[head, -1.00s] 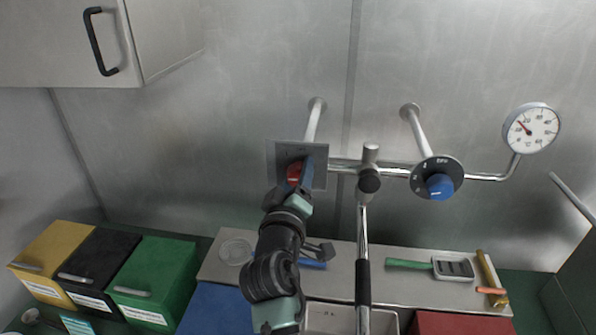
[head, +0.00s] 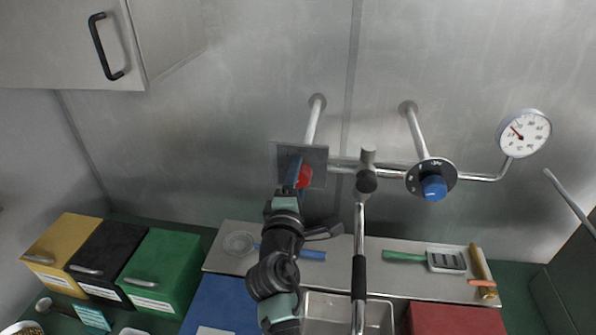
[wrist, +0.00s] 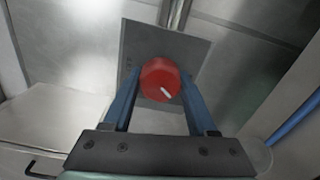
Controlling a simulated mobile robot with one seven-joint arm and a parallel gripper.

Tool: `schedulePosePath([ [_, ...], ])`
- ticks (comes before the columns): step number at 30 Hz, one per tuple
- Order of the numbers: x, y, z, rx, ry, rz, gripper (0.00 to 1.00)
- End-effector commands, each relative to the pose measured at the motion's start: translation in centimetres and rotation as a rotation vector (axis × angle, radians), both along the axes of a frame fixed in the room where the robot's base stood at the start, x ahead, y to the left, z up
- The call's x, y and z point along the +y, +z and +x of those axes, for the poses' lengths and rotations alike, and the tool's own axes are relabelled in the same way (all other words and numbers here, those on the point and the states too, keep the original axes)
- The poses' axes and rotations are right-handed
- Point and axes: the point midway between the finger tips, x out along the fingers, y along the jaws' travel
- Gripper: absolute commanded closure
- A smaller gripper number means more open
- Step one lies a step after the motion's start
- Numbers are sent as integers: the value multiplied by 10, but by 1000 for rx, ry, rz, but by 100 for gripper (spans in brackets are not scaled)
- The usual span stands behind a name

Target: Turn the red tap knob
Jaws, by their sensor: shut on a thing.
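The red tap knob (head: 306,177) sits in front of a square grey plate (head: 318,157) on the pipework against the metal wall. In the wrist view the knob (wrist: 158,76) is between the two blue fingers of my gripper (wrist: 161,84), one on each side. My gripper is shut on it. A short white mark on the knob's face points to the lower right in the wrist view. In the head view my gripper (head: 299,168) partly hides the knob, and a blue finger crosses its left side.
A blue knob (head: 433,187) and a round gauge (head: 523,133) are on the pipe to the right. A black-handled spout (head: 359,280) hangs close to my arm's right. Yellow, black and green bins (head: 163,265) stand at the left. A shelf below holds brushes.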

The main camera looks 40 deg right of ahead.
Motion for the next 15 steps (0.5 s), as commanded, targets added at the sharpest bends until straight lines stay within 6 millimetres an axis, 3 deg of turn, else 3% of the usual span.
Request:
schedulePosePath([
  [15,0,-1,0,92,1,-77,98],
])
